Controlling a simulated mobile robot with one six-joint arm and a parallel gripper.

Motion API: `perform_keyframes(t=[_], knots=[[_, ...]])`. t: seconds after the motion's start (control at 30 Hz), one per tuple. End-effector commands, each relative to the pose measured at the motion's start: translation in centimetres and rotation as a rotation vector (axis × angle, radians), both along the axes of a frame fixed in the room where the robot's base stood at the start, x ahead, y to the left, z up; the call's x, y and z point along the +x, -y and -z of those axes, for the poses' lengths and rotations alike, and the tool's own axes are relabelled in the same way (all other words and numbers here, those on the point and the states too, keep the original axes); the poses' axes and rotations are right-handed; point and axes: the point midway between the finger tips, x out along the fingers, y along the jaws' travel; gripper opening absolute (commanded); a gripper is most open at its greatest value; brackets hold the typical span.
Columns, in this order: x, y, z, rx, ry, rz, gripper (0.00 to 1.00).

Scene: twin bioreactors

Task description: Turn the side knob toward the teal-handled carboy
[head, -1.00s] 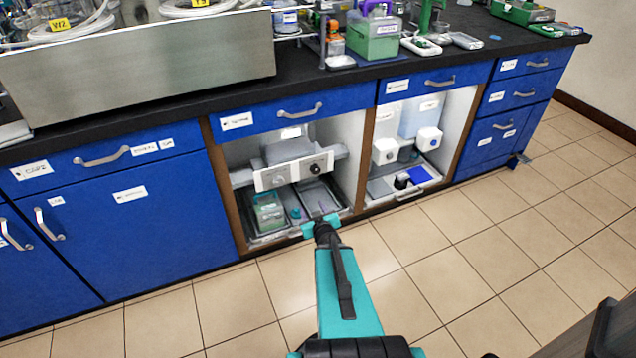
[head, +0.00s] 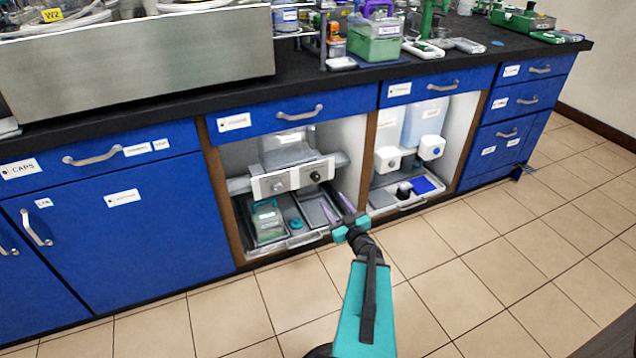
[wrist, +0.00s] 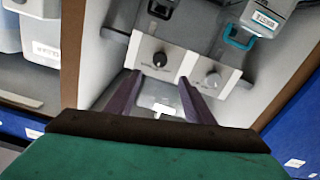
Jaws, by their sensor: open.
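A pale control panel (head: 292,179) sits inside the open cabinet bay. It carries a black knob (head: 316,176) on the right and a grey knob (head: 278,185) on the left. In the wrist view the order is reversed: black knob (wrist: 159,59) left, grey knob (wrist: 213,79) right. A container with a teal handle (wrist: 240,38) lies on the grey knob's side; in the head view a clear, teal-topped container (head: 268,218) stands below that knob. My gripper (head: 338,207) is open and empty, its purple fingers pointing toward the panel from the black knob's side, apart from both knobs.
A wooden divider (head: 364,160) separates this bay from the right one, which holds white-capped bottles (head: 431,147) and a tray (head: 400,206). Grey trays (head: 318,210) lie under the panel. A blue drawer (head: 275,117) closes the bay's top. The tiled floor in front is clear.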

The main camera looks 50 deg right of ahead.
Motion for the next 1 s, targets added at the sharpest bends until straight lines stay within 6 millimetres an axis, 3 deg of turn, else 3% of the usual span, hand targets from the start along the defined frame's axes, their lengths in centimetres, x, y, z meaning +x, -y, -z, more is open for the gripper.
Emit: perform_keyframes(t=[0.27,1.0], knots=[[1.3,0.6,0.2,0.000,0.000,0.000,0.48],[9.9,4.2,0.3,0.000,0.000,0.002,0.48]])
